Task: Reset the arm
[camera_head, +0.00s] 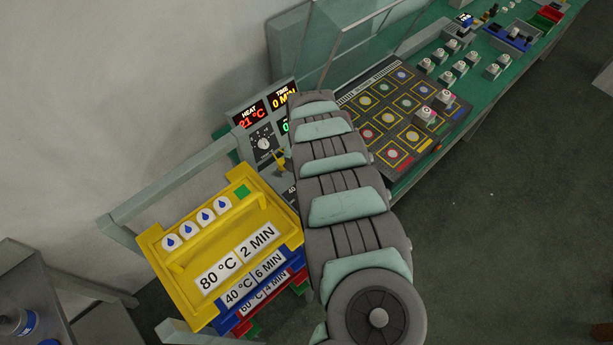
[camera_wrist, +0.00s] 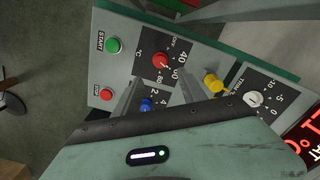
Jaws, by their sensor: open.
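My arm reaches across the middle of the head view toward the control panel (camera_head: 262,140), and its links hide my gripper there. In the wrist view my gripper (camera_wrist: 160,84) is open, with two grey fingers apart over the panel (camera_wrist: 122,76). A red knob (camera_wrist: 160,61) and a blue knob (camera_wrist: 146,105) lie close to the fingers. A yellow knob (camera_wrist: 213,82) is just right of the right finger. Whether a finger touches the panel I cannot tell.
Stacked yellow (camera_head: 180,255), blue and red trays with temperature labels stand left of my arm. A dark mat (camera_head: 384,128) with coloured squares and several small white-topped pieces lie on the green bench (camera_head: 475,75). A glass guard (camera_head: 345,35) rises behind. Open floor lies at right.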

